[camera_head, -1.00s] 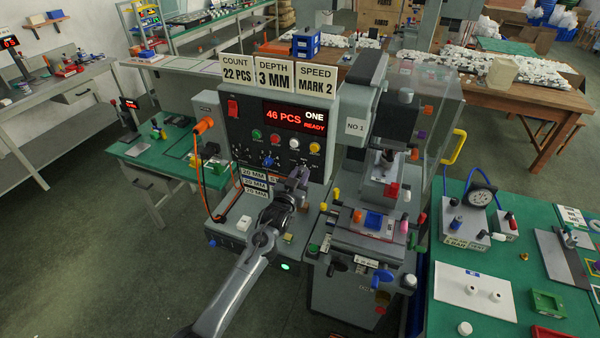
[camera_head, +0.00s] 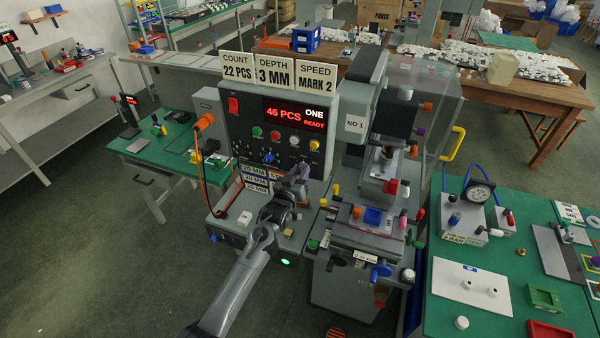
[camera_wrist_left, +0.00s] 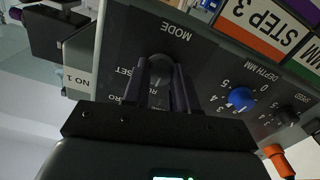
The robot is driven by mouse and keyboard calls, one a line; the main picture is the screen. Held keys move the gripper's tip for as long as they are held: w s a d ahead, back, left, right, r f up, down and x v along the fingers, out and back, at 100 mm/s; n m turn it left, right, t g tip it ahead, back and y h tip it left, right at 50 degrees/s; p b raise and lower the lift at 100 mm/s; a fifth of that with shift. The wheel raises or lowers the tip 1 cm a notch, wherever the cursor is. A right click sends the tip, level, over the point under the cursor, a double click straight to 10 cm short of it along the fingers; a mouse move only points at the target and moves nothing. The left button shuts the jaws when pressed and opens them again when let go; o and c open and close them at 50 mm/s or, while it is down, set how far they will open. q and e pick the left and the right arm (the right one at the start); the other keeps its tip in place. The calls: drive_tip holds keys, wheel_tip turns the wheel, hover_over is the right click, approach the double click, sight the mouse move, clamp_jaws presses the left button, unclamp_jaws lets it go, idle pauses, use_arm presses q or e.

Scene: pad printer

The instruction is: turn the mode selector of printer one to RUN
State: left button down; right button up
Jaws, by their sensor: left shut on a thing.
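Printer one's panel (camera_head: 245,130) carries a red display reading 46 PCS, ONE and READY. My left gripper (camera_head: 302,176) is at the lower right of this panel and covers the selector there. In the left wrist view, which is upside down, the mode selector (camera_wrist_left: 160,68) is a dark round knob under the word MODE. My left gripper (camera_wrist_left: 162,85) is shut on it, one finger on each side. Labels around the knob are partly covered; SET shows beside one finger. I cannot tell which label the knob points to. My right gripper is not in view.
A blue depth knob (camera_wrist_left: 240,98) and a dark speed knob (camera_wrist_left: 286,114) sit beside the selector. Orange-plugged cables (camera_head: 204,122) hang at the panel's left. The print station (camera_head: 372,218) stands close on the right. A green table (camera_head: 460,310) is further right.

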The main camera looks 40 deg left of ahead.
use_arm(q)
drive_tip(key=c, duration=0.9)
unclamp_jaws()
drive_tip(key=shift+s+d, duration=0.1)
drive_tip(key=shift+s, duration=0.3)
drive_tip(key=v, duration=1)
